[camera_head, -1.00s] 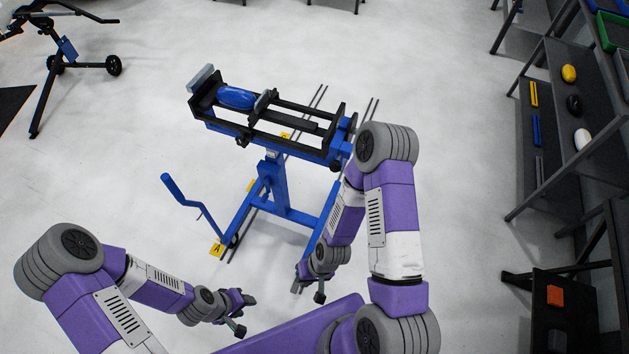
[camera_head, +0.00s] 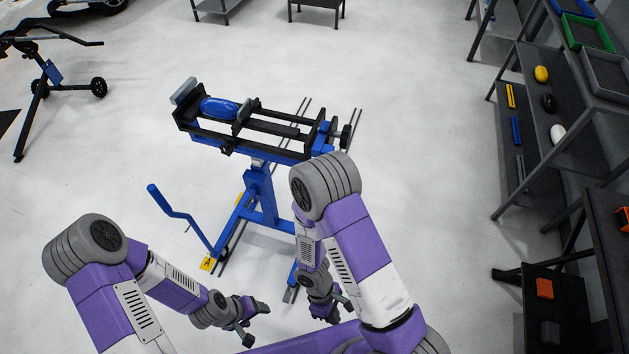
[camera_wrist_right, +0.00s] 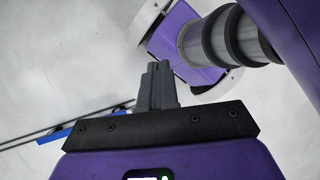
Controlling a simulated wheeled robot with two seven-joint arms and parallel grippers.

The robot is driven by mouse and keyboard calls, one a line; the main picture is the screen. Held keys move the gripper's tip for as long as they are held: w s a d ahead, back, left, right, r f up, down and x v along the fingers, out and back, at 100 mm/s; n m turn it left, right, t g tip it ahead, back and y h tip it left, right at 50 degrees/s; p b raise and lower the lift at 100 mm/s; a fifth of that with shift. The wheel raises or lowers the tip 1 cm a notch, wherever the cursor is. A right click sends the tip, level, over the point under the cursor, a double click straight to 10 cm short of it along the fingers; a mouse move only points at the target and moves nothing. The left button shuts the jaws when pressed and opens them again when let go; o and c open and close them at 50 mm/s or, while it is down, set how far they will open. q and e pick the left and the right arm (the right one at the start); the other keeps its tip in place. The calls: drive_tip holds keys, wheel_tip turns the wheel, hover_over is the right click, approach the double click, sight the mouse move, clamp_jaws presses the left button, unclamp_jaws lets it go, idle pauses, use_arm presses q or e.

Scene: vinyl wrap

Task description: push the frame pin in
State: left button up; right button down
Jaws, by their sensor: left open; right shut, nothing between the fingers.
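A blue stand (camera_head: 261,197) carries a black rail frame (camera_head: 275,130) with a blue oval piece (camera_head: 219,107) clamped near its left end. A dark knob (camera_head: 345,137) sticks out at the frame's right end; I cannot tell whether this is the frame pin. No other pin is clear. My left gripper (camera_head: 256,322) is open and empty, low in front of the stand. My right gripper (camera_head: 337,311) is low, right of the stand's foot and apart from the frame. In the right wrist view its fingers (camera_wrist_right: 156,84) are shut with nothing between them.
A blue crank handle (camera_head: 172,208) juts out left of the stand. A shelf rack (camera_head: 560,150) with small coloured parts stands at the right. Another wheeled stand (camera_head: 45,90) is at the far left. The floor between is mostly clear.

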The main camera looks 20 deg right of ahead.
drive_tip(key=w+d+r+n+t+h+b, duration=0.1)
drive_tip(key=w+d+r+n+t+h, duration=0.25)
drive_tip(key=w+n, duration=0.2)
drive_tip(key=w+d+r+n+t+h, duration=0.2)
drive_tip(key=w+d+n+t+h, duration=0.15)
drive_tip(key=w+n+h, duration=0.2)
drive_tip(key=w+a+r+n+t, duration=0.8)
drive_tip(key=w+a+r+t, duration=0.3)
drive_tip(key=w+t, duration=0.15)
drive_tip(key=w+d+y+b, duration=0.1)
drive_tip(key=w+d+b, duration=0.1)
drive_tip(key=w+d, duration=0.6)
drive_tip(key=w, duration=0.3)
drive_tip(key=shift+w+r, duration=0.2)
drive_tip(key=shift+r, duration=0.05)
drive_tip(key=shift+w+d+t, duration=0.1)
drive_tip(key=shift+t, duration=0.15)
